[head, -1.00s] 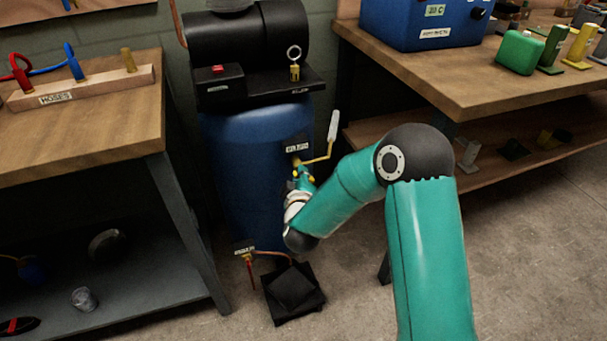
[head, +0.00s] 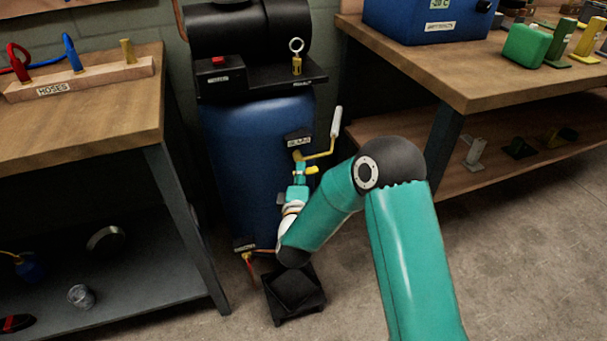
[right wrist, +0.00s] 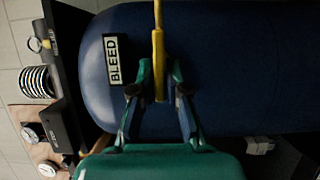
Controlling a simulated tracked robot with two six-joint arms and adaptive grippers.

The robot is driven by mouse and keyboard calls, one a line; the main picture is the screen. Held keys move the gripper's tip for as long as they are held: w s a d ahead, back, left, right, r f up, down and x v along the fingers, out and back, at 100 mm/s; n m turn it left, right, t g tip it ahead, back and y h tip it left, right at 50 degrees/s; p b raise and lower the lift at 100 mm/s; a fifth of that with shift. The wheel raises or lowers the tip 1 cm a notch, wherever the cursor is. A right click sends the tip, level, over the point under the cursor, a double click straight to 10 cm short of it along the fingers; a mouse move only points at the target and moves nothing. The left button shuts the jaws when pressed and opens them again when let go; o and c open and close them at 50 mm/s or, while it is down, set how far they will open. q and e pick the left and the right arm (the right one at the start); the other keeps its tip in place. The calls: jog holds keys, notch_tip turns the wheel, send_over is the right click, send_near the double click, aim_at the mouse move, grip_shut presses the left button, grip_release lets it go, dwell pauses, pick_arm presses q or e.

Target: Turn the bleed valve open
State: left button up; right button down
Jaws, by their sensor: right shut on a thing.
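The blue tank (head: 240,150) carries a small label (head: 299,139), which reads BLEED in the right wrist view (right wrist: 116,60). Just below it in the head view is a bent yellow lever (head: 320,154) with an upright white grip (head: 336,122). My right gripper (head: 300,173) is in front of the tank under the label. In the right wrist view my right gripper (right wrist: 159,80) is shut on a yellow handle (right wrist: 158,52) that stands between its fingers. The fingers partly hide the valve's body. My left gripper is out of view.
A lower valve with a red handle (head: 251,268) is near the tank's foot, above a black tray (head: 312,303). A bench (head: 90,120) stands at left, another (head: 480,80) at right. Open floor (head: 520,260) is at front right.

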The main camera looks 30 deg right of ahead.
jog(key=shift+a+f, duration=0.25)
jog(key=c, duration=1.2)
grip_release()
jog(key=shift+c, duration=0.2)
jog(key=shift+d+r, duration=0.1)
jog(key=v, duration=1.2)
